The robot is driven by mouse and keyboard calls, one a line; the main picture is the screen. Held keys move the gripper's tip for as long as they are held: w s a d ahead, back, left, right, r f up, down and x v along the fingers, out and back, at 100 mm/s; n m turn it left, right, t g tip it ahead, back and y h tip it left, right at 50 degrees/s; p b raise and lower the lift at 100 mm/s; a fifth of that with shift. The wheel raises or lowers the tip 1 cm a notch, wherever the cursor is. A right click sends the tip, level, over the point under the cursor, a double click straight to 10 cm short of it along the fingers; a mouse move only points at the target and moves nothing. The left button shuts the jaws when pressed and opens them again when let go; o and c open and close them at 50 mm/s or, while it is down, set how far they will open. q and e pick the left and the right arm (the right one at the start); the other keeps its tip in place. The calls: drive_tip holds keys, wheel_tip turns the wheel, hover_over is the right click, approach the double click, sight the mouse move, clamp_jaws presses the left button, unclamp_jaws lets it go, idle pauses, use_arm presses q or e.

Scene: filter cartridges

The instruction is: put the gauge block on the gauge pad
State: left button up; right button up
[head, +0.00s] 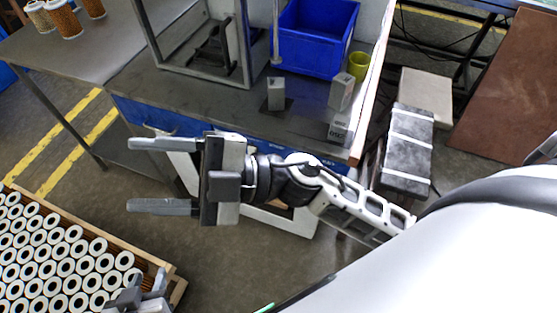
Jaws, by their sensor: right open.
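A small grey block (276,89), which looks like the gauge block, stands upright on the workbench. A dark flat patch (268,106), which looks like the gauge pad, shows under it. Two similar grey blocks, one upright (341,91) and one with dark markings (339,131), stand to its right, so I cannot be sure which is the gauge block. My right gripper (158,175) is open and empty, in front of the bench and left of the blocks. My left gripper (143,287) is partly cut off at the bottom, beside the crate; its jaws are unclear.
A blue bin (315,35) and a yellow-green cup (359,65) stand at the back of the workbench (190,100). A grey frame stands at its back left. A wooden crate (150,265) of white ring-ended cartridges is at lower left. Strapped grey box (408,145) is at right.

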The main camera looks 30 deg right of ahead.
drive_tip(key=w+d+f+m+t+h, duration=0.7)
drive_tip(key=d+f+m+t+h, duration=0.4)
drive_tip(key=m, duration=0.5)
drive_tip(key=s+d+f+m+g+h, duration=0.2)
drive_tip(key=s+d+f+g+h, duration=0.1)
drive_tip(key=f, duration=0.6)
drive_tip(key=s+d+f+m+g+h, duration=0.3)
drive_tip(key=s+f+g+h, duration=0.1)
drive_tip(key=f, duration=0.4)
drive_tip(key=shift+s+f+m+g, duration=0.3)
drive_tip(key=shift+s+f, duration=0.1)
drive_tip(key=shift+s, duration=0.5)
drive_tip(key=shift+r, duration=0.1)
